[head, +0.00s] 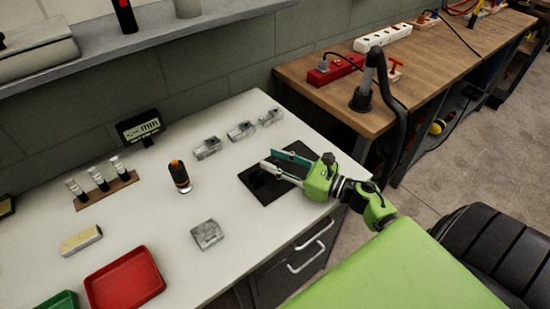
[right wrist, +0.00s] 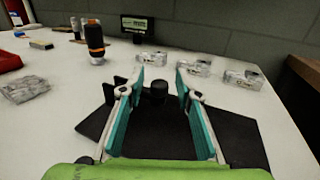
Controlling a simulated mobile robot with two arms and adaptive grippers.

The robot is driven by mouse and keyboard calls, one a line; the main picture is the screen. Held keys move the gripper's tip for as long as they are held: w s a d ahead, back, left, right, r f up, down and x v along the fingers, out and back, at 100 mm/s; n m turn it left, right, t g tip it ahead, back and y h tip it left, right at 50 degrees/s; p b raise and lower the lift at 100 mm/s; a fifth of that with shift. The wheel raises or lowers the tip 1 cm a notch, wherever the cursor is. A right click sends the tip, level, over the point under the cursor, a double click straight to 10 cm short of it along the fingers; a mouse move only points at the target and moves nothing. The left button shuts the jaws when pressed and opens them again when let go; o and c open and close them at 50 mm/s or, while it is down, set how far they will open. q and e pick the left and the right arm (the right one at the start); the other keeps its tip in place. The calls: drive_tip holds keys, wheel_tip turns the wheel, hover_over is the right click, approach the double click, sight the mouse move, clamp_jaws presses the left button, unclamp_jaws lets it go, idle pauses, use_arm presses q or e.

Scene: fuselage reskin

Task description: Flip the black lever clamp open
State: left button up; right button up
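A black mat (head: 264,197) lies on the white bench top and also shows in the right wrist view (right wrist: 258,140). A small black upright part (right wrist: 159,92), which looks like part of the black lever clamp, stands on the mat between and beyond my fingers. Dark on dark, its lever position cannot be told. Another dark piece (right wrist: 118,84) shows by the left finger. My right gripper (head: 270,158) is over the mat with its teal-padded fingers spread apart. In the right wrist view (right wrist: 160,76) it is open and empty. My left gripper is not in view.
Several clear blocks, one near the front (head: 207,234), lie on the bench. An orange-and-black cylinder (head: 179,176) stands left of the mat. A red tray (head: 124,281) and a vial rack (head: 104,190) are further left. A wooden bench (head: 340,110) stands behind to the right.

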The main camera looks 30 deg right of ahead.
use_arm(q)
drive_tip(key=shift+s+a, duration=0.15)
use_arm(e)
clamp_jaws()
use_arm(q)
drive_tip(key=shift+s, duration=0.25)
